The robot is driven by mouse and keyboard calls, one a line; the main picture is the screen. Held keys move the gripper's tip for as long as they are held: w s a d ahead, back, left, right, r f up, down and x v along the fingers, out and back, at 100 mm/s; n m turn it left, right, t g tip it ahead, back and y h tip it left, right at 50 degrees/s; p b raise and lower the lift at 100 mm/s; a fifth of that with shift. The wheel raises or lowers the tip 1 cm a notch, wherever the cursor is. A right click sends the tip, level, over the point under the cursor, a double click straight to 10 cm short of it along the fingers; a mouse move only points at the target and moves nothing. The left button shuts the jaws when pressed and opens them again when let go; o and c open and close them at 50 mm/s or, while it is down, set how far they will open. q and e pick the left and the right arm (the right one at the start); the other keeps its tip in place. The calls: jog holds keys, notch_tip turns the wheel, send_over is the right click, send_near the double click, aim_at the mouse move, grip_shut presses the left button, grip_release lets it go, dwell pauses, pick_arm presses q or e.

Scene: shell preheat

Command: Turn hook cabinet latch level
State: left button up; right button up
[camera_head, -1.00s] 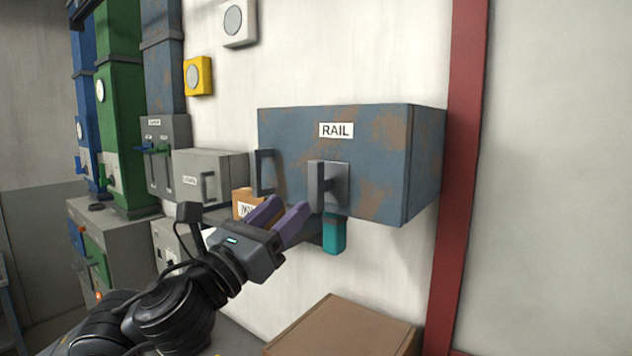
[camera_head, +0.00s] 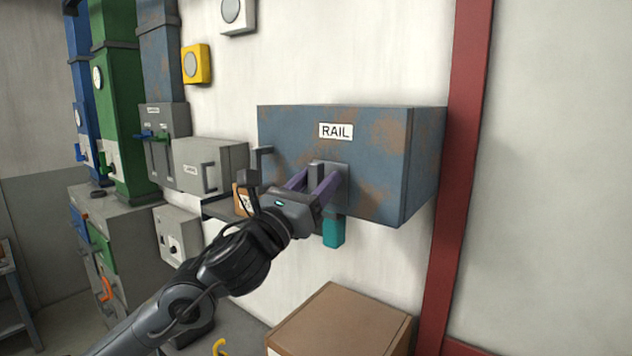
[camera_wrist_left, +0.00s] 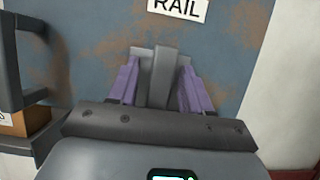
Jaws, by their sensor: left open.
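The rusty blue-grey cabinet (camera_head: 385,165) labelled RAIL hangs on the wall. Its grey hook latch (camera_head: 316,172) sits on the front below the label; in the left wrist view the latch (camera_wrist_left: 157,75) shows as an upright grey bar on a plate. My left gripper (camera_head: 313,184) is at the latch, with its purple fingers apart. In the left wrist view the open left gripper (camera_wrist_left: 158,85) has one finger on each side of the bar, with small gaps visible. A teal piece (camera_head: 334,231) hangs under the cabinet. My right gripper is not in view.
A dark pull handle (camera_head: 264,160) stands out at the cabinet's left front edge, and shows in the left wrist view too (camera_wrist_left: 20,60). A grey box (camera_head: 208,167) is further left. A brown box (camera_head: 340,325) stands below. A red post (camera_head: 462,160) runs beside the cabinet's right.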

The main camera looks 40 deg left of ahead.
pick_arm(q)
grip_shut()
